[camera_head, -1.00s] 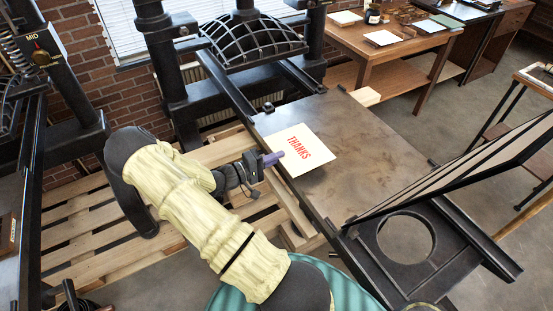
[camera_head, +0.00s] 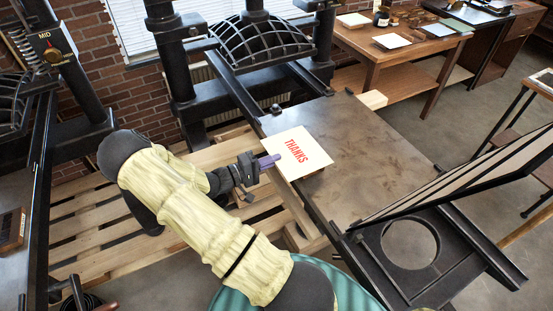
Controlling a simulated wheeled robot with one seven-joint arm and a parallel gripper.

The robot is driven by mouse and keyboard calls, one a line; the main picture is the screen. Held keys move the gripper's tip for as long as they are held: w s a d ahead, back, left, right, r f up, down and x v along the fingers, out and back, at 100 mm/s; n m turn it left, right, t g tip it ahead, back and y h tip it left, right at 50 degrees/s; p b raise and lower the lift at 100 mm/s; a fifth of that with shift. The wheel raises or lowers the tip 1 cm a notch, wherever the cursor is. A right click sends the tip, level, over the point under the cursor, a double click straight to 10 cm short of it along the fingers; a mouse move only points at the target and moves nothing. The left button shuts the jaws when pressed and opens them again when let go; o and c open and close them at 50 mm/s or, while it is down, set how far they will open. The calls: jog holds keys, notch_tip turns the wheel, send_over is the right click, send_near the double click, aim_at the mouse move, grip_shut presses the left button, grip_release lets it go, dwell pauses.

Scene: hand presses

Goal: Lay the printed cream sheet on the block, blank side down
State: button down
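The cream sheet (camera_head: 303,145) shows its printed side up, with THANKS in red letters. It is over the near left part of the press bed (camera_head: 365,150), roughly level. My gripper (camera_head: 268,161), with purple fingers, is at the sheet's left edge and appears shut on it. A narrow reddish-brown strip (camera_head: 315,173) shows under the sheet's lower right edge; it may be the block, mostly hidden by the sheet. I cannot tell whether the sheet touches it.
The press's ribbed black head (camera_head: 262,40) stands behind the bed. A tilted framed panel (camera_head: 460,175) rises at the right, above a black plate with a round hole (camera_head: 372,245). A wooden pallet (camera_head: 90,225) lies at the left. The bed's middle is clear.

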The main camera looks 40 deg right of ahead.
jog(key=a, duration=0.1)
jog(key=a+r, duration=0.1)
jog(key=a, duration=0.1)
jog(key=shift+w+a+r+p, duration=0.2)
jog(key=shift+w+r+p, duration=0.05)
jog(key=shift+w+p, duration=0.15)
dwell(1.8)
jog(key=w+a+f+n+t+y, duration=0.5)
jog(key=w+a+n+t, duration=0.45)
jog(key=t, duration=0.85)
jog(key=s+a+f+n+t+y, duration=0.3)
jog(key=a+f+n+t+y, duration=0.1)
jog(key=a+f+n+y, duration=0.6)
jog(key=shift+a+f+n+y, duration=0.15)
jog(key=shift+a+n+y, duration=0.5)
jog(key=shift+a+y, duration=0.5)
